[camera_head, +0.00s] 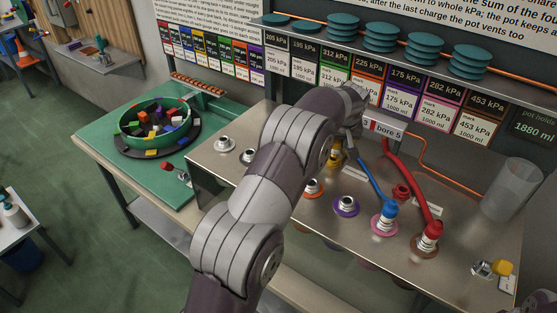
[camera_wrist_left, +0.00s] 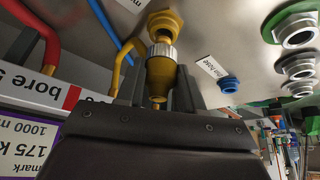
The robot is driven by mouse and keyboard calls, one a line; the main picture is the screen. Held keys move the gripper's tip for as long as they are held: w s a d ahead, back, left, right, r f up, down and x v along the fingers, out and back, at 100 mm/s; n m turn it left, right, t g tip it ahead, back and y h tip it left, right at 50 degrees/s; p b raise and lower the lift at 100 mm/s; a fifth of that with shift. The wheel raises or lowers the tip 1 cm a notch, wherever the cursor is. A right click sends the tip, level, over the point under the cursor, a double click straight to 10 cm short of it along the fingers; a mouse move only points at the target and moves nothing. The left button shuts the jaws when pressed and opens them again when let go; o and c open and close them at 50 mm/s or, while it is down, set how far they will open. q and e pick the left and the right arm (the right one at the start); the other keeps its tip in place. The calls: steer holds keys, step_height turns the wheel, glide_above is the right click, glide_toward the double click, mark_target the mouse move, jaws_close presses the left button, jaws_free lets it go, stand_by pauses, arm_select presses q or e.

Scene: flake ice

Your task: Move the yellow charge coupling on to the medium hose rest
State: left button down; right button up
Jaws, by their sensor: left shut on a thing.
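My left gripper (camera_wrist_left: 158,85) is shut on the yellow charge coupling (camera_wrist_left: 160,72), with one finger on each side of it. In the left wrist view the coupling's pale collar is at or against a yellow fitting (camera_wrist_left: 165,22) on the metal panel; I cannot tell whether it is seated. A white label, mostly cut off, lies by this fitting. A blue fitting (camera_wrist_left: 230,84) with a "thin hose" label is beside it. In the head view my left arm covers most of this spot, and a bit of yellow (camera_head: 335,158) shows under the gripper. My right gripper is not in view.
Blue (camera_head: 369,180) and red (camera_head: 405,172) hoses run to couplings on ports in the steel bench (camera_head: 330,225). A clear cylinder (camera_head: 511,190) stands at right. A "bore" sign (camera_head: 385,130) is close to the gripper. A green bowl of blocks (camera_head: 130,131) is at left.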

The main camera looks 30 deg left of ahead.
arm_select(q)
steer(key=shift+w+d, duration=0.15)
steer(key=shift+f, duration=0.15)
steer(key=shift+f+b, duration=0.85)
steer(key=shift+f, duration=0.2)
steer(key=c, duration=0.6)
jaws_free()
steer(key=shift+r, duration=0.1)
steer(key=shift+c, duration=0.2)
